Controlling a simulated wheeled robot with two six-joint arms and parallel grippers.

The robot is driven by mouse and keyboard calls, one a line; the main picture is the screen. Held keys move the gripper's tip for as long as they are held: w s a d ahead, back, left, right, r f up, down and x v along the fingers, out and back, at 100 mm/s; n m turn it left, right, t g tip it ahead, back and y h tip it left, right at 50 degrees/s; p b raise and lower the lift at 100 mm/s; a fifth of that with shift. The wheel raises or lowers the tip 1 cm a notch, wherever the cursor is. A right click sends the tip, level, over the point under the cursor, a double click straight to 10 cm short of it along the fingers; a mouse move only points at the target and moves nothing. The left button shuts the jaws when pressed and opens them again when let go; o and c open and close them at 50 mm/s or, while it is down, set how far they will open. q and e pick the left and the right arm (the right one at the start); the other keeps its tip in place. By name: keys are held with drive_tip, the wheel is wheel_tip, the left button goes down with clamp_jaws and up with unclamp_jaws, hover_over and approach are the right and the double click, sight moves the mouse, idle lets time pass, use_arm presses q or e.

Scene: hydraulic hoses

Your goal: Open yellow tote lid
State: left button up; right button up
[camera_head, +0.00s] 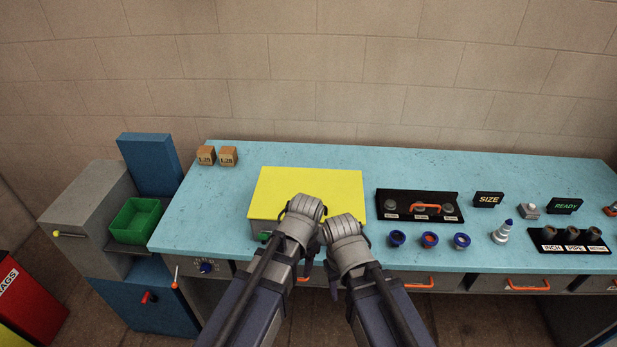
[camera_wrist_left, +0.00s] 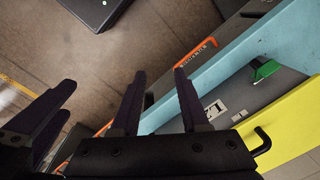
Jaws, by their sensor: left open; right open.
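The yellow tote lid (camera_head: 310,187) lies flat and shut on its grey tote near the front edge of the blue bench. The lid also shows at the lower right of the left wrist view (camera_wrist_left: 292,130), above the grey tote front with a label (camera_wrist_left: 215,110) and a green part (camera_wrist_left: 264,69). My left gripper (camera_head: 307,268) is open and empty, low in front of the tote; its dark fingers show in the left wrist view (camera_wrist_left: 158,88). My right gripper (camera_head: 334,288) is open, close to its right. The wrists hide the tote's front right part.
A black rack with an orange handle (camera_head: 426,207) stands right of the tote. Blue round fittings (camera_head: 430,240) line the front edge. A green bin (camera_head: 137,220) is left of the bench. Orange drawer handles (camera_head: 527,284) stick out in front.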

use_arm(q)
drive_tip(key=w+r+m+t+p, duration=0.1)
drive_tip(key=w+r+m+p, duration=0.4)
drive_tip(key=w, duration=0.3)
drive_tip(key=w+r+m+h+p, duration=0.1)
drive_tip(key=w+r+m+p, duration=0.3)
drive_tip(key=w+r, duration=0.3)
drive_tip(key=shift+w+r+m+t+p, duration=0.35)
drive_tip(key=shift+w+m, duration=0.45)
drive_tip(key=shift+w, duration=0.45)
use_arm(e)
wheel_tip(320, 180, up, 12)
drive_tip(key=s, duration=0.1)
use_arm(q)
drive_tip(key=shift+d+f, duration=0.1)
drive_tip(key=shift+f, duration=0.05)
use_arm(e)
drive_tip(key=shift+d, duration=0.1)
use_arm(q)
drive_tip(key=f+b, duration=0.2)
drive_tip(key=w+f+b, duration=0.1)
drive_tip(key=f+b, duration=0.4)
drive_tip(key=shift+w+f+b, duration=0.25)
drive_tip(key=shift+b, duration=0.1)
use_arm(e)
wheel_tip(320, 180, down, 8)
drive_tip(key=shift+r, duration=0.25)
use_arm(q)
clamp_jaws()
